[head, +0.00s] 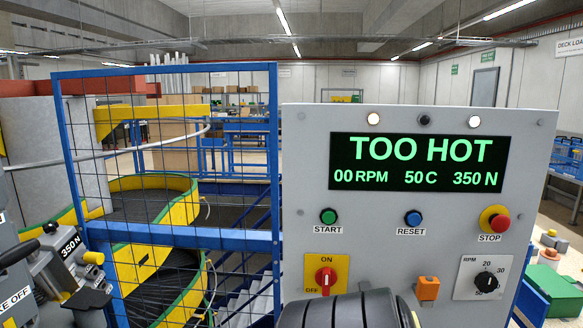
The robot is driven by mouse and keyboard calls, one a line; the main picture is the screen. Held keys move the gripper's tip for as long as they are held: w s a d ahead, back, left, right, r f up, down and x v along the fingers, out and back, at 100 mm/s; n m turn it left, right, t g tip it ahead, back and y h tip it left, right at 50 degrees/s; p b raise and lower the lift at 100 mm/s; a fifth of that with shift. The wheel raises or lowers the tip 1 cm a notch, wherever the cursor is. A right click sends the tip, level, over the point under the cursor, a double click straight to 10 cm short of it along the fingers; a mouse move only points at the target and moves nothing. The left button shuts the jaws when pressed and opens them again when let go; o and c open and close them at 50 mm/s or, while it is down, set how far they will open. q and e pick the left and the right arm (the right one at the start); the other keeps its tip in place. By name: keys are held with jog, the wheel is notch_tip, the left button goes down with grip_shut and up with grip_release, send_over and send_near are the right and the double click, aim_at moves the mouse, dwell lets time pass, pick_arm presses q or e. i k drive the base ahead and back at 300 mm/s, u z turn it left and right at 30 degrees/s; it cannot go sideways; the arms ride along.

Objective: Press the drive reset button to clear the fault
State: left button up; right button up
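The grey control panel (450,255) faces me on the right half of the view. Its blue button (413,217), labelled RESET, sits below the display between the green START button (328,216) and the red STOP button (500,223) on a yellow base. The display (418,163) reads TOO HOT, 00 RPM, 50 C and 350 N in green. Nothing covers the RESET button. Neither of my grippers is in view.
A red rotary switch (326,277), an orange box (428,288) and an RPM knob (486,280) sit low on the panel. A dark ribbed body (345,310) stands before its lower edge. A blue mesh fence (170,236) guards the spiral conveyor (150,205) at left.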

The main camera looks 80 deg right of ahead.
aim_at(414, 219)
jog(key=z, duration=3.25)
